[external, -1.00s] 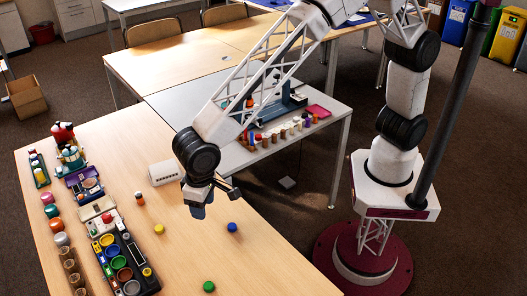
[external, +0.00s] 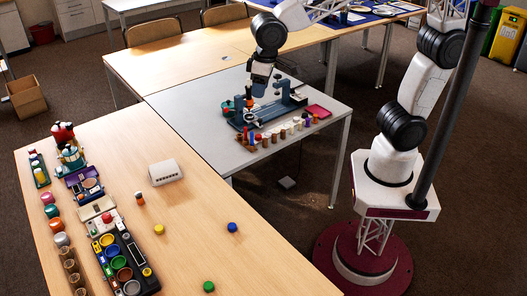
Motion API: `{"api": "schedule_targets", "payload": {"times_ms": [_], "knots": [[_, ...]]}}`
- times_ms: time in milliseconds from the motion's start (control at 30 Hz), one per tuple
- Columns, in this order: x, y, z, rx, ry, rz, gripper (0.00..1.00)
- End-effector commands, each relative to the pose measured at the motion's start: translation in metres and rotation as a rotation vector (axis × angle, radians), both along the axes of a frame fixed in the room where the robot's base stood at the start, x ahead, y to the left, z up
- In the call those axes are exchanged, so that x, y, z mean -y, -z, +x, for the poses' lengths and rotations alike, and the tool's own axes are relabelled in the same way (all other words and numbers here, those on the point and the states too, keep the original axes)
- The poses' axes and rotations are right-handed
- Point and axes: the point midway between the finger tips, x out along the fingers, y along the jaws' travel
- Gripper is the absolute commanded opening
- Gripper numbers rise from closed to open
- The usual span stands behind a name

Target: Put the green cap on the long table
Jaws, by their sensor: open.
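A small round green cap (external: 208,286) lies on the near wooden long table (external: 205,200), close to its front edge in the picture, with free wood around it. My gripper (external: 249,97) is far from it, over the grey table (external: 190,115) and pointing down at the blue bench device (external: 275,110). The jaws are open; the fingertips are small and dark against the device, so whether they touch anything is unclear.
Blue (external: 232,227) and yellow (external: 159,229) caps and a small brown-orange bottle (external: 140,198) lie or stand near a white box (external: 165,172). Trays with coloured cups (external: 122,262) fill the left side. Several small bottles (external: 283,133) line the grey table's front.

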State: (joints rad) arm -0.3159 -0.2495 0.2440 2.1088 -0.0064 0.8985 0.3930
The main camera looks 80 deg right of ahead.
Motion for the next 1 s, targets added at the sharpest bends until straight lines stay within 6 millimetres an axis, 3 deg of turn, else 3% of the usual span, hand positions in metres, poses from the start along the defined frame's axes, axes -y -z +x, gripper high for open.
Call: {"api": "schedule_targets", "payload": {"times_ms": [33, 200, 500, 800, 1000], "knots": [[0.016, -0.005, -0.012, 0.008, 0.003, 0.0, 0.52], [0.06, -0.015, -0.052, 0.028, -0.007, -0.007, 0.52], [0.122, -0.018, -0.13, 0.061, -0.023, -0.026, 0.52], [0.163, -0.007, -0.202, 0.09, -0.037, -0.048, 0.52], [0.173, -0.001, -0.225, 0.098, -0.045, -0.057, 0.52]]}}
